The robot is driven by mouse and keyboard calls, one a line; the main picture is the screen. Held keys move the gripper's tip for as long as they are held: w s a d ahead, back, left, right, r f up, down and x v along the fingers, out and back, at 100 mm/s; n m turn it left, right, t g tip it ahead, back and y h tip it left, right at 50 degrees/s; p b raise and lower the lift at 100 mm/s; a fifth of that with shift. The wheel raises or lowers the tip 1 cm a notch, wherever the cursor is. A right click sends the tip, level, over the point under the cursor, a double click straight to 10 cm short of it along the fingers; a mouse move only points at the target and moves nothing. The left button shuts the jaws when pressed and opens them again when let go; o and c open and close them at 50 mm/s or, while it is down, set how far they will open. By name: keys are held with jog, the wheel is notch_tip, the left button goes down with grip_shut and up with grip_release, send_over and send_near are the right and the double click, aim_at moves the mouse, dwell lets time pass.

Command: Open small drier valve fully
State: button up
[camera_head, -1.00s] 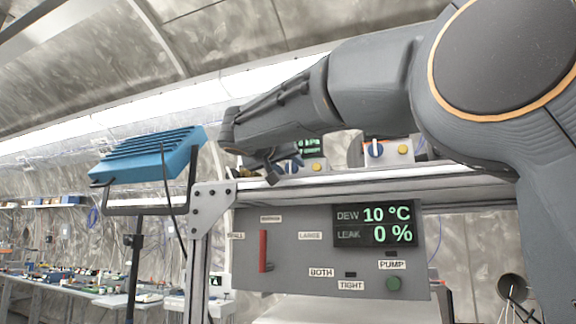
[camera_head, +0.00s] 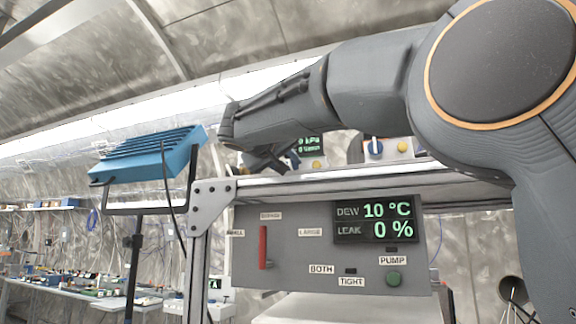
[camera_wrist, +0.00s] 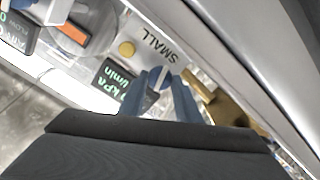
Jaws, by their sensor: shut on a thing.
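The small drier valve is a blue knob with a white mark (camera_wrist: 161,81), on a grey panel beside the label SMALL in the wrist view. My gripper (camera_wrist: 165,85) has its two blue-grey fingers closed around this knob. In the head view my gripper (camera_head: 268,160) reaches in above the frame's top rail, and its fingers mostly hide the knob. A display with green kPa and l/min readings (camera_wrist: 114,78) sits beside the knob.
A second unit with a blue knob (camera_head: 375,147) stands to the right. Below the rail (camera_head: 330,183), a grey panel (camera_head: 290,270) carries a red lever (camera_head: 263,247) and a display reading DEW 10 °C, LEAK 0 %. A blue lamp (camera_head: 150,157) stands left. Brass fittings (camera_wrist: 226,105) lie close right of the fingers.

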jog(key=o, duration=1.1)
jog(key=shift+c, duration=0.2)
jog(key=shift+s, duration=0.15)
jog(key=shift+b+v, duration=1.75)
jog(key=shift+v, duration=2.05)
